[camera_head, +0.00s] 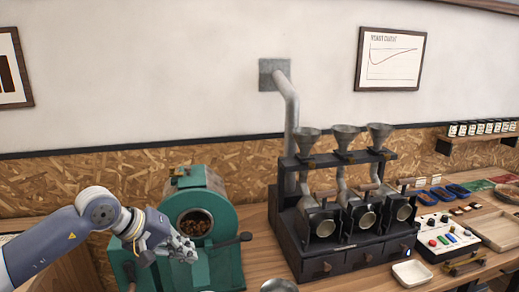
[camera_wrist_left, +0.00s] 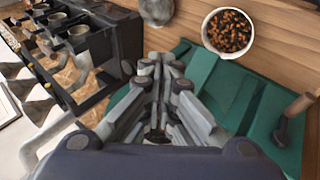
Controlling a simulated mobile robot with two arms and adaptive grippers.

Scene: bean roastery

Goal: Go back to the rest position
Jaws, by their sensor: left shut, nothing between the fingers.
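My left gripper (camera_head: 182,250) reaches in from the left in the head view, in front of the green roasting machine (camera_head: 222,222). It is shut and empty. In the left wrist view, the fingers of the left gripper (camera_wrist_left: 160,68) lie together above the green machine (camera_wrist_left: 258,108). Brown beans (camera_head: 196,223) show in the machine's round opening, just above the gripper in the picture. I cannot tell whether the gripper touches the machine. My right gripper is in neither view.
A dark sample roaster (camera_head: 345,262) with several funnels stands to the right. A white dish (camera_head: 412,272) and a control box (camera_head: 447,238) are beyond it. A grey rounded thing (camera_head: 279,286) shows at the bottom edge.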

